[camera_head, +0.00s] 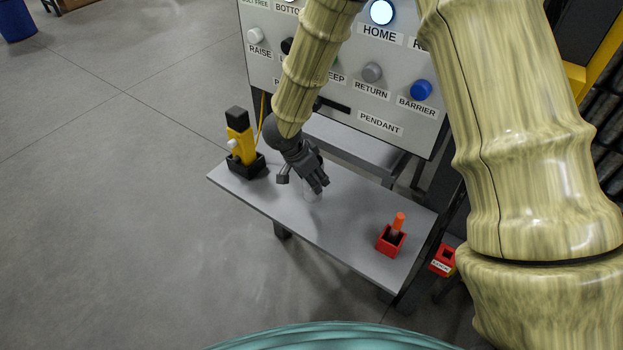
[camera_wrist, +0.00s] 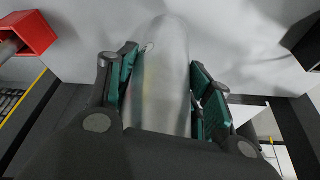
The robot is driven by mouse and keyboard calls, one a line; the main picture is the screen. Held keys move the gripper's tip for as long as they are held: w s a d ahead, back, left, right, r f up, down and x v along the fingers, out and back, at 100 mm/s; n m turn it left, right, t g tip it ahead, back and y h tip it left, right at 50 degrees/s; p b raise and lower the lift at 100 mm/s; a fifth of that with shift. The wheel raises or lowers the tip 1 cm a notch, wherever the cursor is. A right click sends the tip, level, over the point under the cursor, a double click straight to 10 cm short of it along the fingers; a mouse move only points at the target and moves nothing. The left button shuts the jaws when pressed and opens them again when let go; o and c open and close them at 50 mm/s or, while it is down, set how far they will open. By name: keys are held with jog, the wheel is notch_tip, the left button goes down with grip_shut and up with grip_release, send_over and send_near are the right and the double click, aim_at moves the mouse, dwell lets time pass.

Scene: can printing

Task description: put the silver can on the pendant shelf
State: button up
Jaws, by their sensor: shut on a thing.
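The silver can (camera_wrist: 162,85) is between the two fingers of my gripper (camera_wrist: 165,100) in the wrist view, with a finger pad against each side. In the head view my gripper (camera_head: 312,185) reaches down over the grey pendant shelf (camera_head: 345,222), and part of the can (camera_head: 311,194) shows below the fingers. The can is at or just above the shelf surface; I cannot tell if it touches. The gripper hides much of the can in the head view.
A yellow pendant (camera_head: 241,138) stands in a black holder on the shelf's left. A red box (camera_head: 391,240) with an orange-topped item is on the right. A button panel (camera_head: 345,75) rises behind. The shelf between holder and box is otherwise clear.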

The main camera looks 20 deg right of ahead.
jog(key=shift+r, duration=0.2)
jog(key=shift+w+f+p, duration=0.2)
jog(key=shift+f+p, duration=0.05)
jog(key=shift+f, duration=0.4)
jog(key=shift+w+f+p, duration=0.2)
jog(key=shift+f+p, duration=0.05)
jog(key=shift+f, duration=0.35)
jog(key=shift+s+f, duration=0.15)
jog(key=shift+f, duration=0.55)
jog(key=o, duration=0.9)
jog(key=b+v, duration=0.1)
jog(key=v, duration=1.1)
jog(key=shift+b, duration=0.35)
